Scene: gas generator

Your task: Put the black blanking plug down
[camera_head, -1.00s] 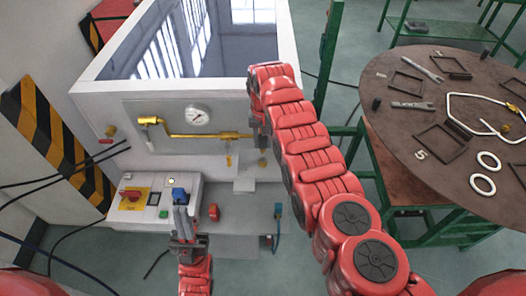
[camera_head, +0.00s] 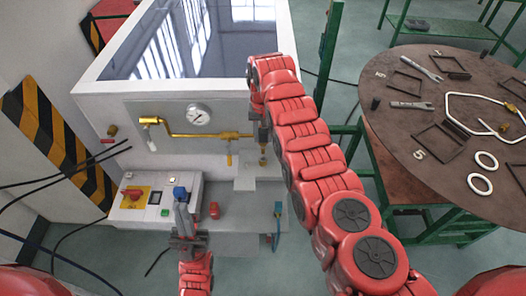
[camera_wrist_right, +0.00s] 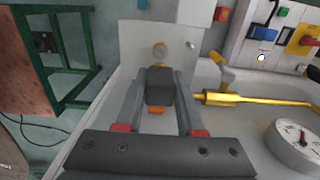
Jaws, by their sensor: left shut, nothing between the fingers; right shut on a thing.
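My right gripper (camera_wrist_right: 160,92) is shut on the black blanking plug (camera_wrist_right: 159,88), a dark block between its two fingers in the right wrist view. In the head view my right gripper (camera_head: 264,138) is in front of the white panel, right of the brass pipe (camera_head: 205,134), and the plug is hard to make out there. My left gripper (camera_head: 182,210) is shut and empty, low at the front of the control box, close to its blue connector (camera_head: 179,192).
The round table (camera_head: 395,135) at the right holds wrenches, dark square frames, white rings and a small black cylinder (camera_head: 376,103). A pressure gauge (camera_head: 198,115) and a yellow-handled valve (camera_head: 229,158) sit on the panel near my right gripper. A red part (camera_head: 214,209) stands on the lower ledge.

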